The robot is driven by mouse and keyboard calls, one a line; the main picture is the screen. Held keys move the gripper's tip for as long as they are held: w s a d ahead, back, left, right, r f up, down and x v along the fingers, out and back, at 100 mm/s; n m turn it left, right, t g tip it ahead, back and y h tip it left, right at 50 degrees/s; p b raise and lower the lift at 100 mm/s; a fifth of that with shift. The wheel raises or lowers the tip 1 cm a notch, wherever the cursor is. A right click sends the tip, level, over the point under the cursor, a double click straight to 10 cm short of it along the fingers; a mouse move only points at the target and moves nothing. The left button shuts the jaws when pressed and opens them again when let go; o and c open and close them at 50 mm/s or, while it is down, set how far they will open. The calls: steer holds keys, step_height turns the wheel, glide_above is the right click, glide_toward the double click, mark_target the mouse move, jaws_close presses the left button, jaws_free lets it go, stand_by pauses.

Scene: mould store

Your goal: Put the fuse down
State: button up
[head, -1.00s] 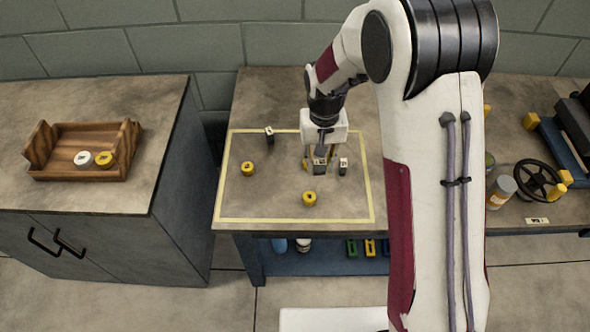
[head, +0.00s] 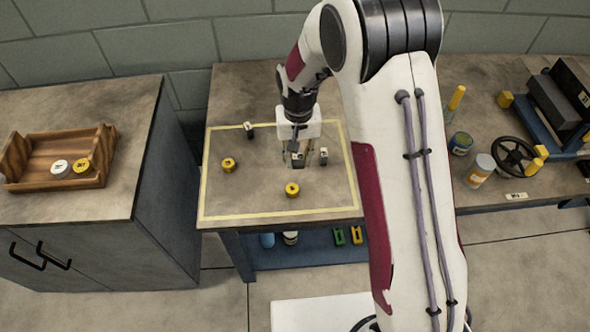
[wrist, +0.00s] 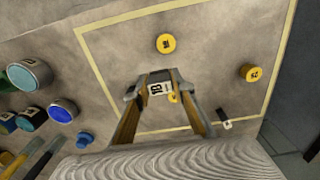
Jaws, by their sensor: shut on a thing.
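My gripper (head: 297,161) is shut on a small fuse (wrist: 158,88), a dark block with a white end label that seems to read 18. It is over the yellow-taped area (head: 283,214) of the bench; I cannot tell whether the fuse touches the bench. It also shows between the fingers in the head view (head: 298,157). A similar labelled block (head: 323,154) stands close to the right of my gripper. Another (head: 249,130) is at the back left of the taped area and shows in the wrist view (wrist: 224,115).
Cans (head: 481,170) and a handwheel (head: 515,153) stand to the right. A wooden tray (head: 95,180) is on the left cabinet. The front left taped area is clear.

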mark_target(298, 164)
steer(key=shift+f, duration=1.55)
steer(key=shift+f, duration=1.85)
steer(key=shift+f, duration=0.1)
steer(key=o, duration=1.1)
steer(key=shift+c, duration=0.2)
step_height(298, 164, up, 12)
steer(key=shift+f, duration=0.2)
steer(key=shift+r, duration=0.35)
